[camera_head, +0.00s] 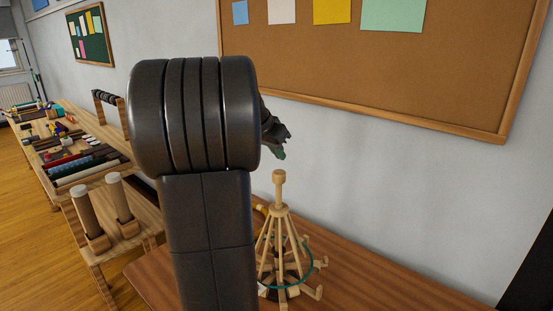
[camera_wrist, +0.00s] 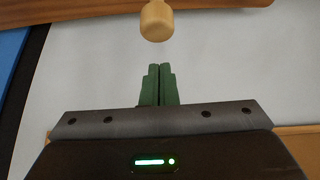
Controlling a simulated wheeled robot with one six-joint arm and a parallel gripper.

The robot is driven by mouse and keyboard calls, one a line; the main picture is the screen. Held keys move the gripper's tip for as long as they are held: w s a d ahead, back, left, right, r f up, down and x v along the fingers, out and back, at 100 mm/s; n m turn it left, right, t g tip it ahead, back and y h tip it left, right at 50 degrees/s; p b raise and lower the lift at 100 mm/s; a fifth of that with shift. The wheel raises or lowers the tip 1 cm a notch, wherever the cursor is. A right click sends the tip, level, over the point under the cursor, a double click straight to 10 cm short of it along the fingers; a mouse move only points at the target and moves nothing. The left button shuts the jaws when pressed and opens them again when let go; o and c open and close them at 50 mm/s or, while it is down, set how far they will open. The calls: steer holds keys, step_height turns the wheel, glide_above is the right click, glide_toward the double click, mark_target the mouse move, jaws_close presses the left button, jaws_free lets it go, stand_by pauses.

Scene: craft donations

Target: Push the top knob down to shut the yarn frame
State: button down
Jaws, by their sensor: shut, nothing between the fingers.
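The wooden yarn frame (camera_head: 281,250) stands upright on the brown table in the head view, with slanted rods spread around a central post and a green ring around them. Its top knob (camera_head: 279,176) stands high above the rods on the post. In the wrist view the knob (camera_wrist: 156,20) shows at the top edge, past the fingertips and apart from them. My gripper (camera_wrist: 159,68) has green fingers pressed together with nothing between them. In the head view only a small part of my gripper (camera_head: 278,152) shows, above the knob. My arm hides the frame's left side.
The brown table (camera_head: 390,285) is bare to the right of the frame. A cork board (camera_head: 380,75) with paper notes hangs on the wall behind. At left, a long bench holds assorted craft items, and a wooden stand holds two upright cylinders (camera_head: 119,200).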

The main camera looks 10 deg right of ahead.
mark_target(279, 183)
steer(key=shift+s+a+f, duration=0.15)
steer(key=shift+f, duration=0.5)
steer(key=shift+s+a+f, duration=0.15)
steer(key=shift+f, duration=0.5)
